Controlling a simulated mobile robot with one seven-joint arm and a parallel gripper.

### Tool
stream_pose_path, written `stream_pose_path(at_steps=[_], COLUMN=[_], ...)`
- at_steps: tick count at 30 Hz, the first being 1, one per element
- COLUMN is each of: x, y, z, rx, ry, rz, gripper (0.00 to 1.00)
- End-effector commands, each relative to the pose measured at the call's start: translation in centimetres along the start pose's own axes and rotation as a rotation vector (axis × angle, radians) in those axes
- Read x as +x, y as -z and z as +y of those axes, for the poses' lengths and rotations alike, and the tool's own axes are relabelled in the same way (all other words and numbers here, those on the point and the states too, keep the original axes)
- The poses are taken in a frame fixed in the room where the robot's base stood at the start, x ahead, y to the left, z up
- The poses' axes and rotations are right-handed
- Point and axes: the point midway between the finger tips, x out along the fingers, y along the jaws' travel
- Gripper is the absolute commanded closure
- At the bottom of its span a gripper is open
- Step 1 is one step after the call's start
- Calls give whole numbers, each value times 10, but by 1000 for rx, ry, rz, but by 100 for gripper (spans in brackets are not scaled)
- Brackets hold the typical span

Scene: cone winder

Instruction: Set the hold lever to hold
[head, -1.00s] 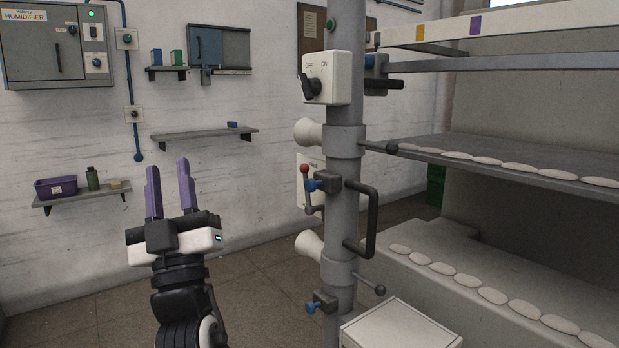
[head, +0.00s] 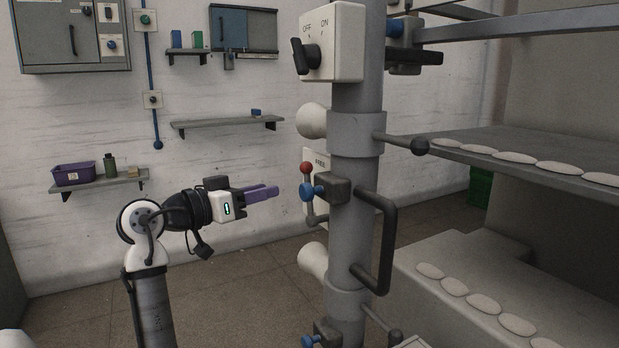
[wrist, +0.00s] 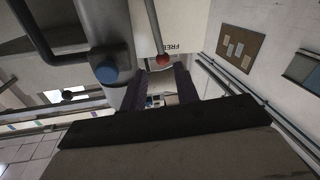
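The hold lever (head: 308,195) is a thin grey arm with a red ball knob (head: 306,168) at its upper end, on the left side of the grey column. The knob stands up beside the word FREE on a white plate (head: 322,158), partly hidden behind the column fittings. My gripper (head: 262,191) is level left of the lever, its purple fingers pointing right toward it, with a gap between. In the wrist view the red knob (wrist: 163,61) lies just beyond the fingertips (wrist: 163,78), which are apart with nothing between them.
A blue knob (head: 307,191) on a dark clamp sits close beside the lever; it also shows in the wrist view (wrist: 106,72). A dark bar handle (head: 386,240) juts right of the column. An OFF/ON switch box (head: 333,42) is above. Free floor lies below my gripper.

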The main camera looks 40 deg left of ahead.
Motion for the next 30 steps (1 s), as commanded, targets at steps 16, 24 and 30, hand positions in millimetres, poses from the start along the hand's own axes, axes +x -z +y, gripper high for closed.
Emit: stream_pose_path(at_steps=[16,24,30], x=[105,119,119], y=[2,0,0], z=[1,0,0], rx=[0,0,0], ry=[0,1,1], rz=[1,1,2], gripper=[69,69,69])
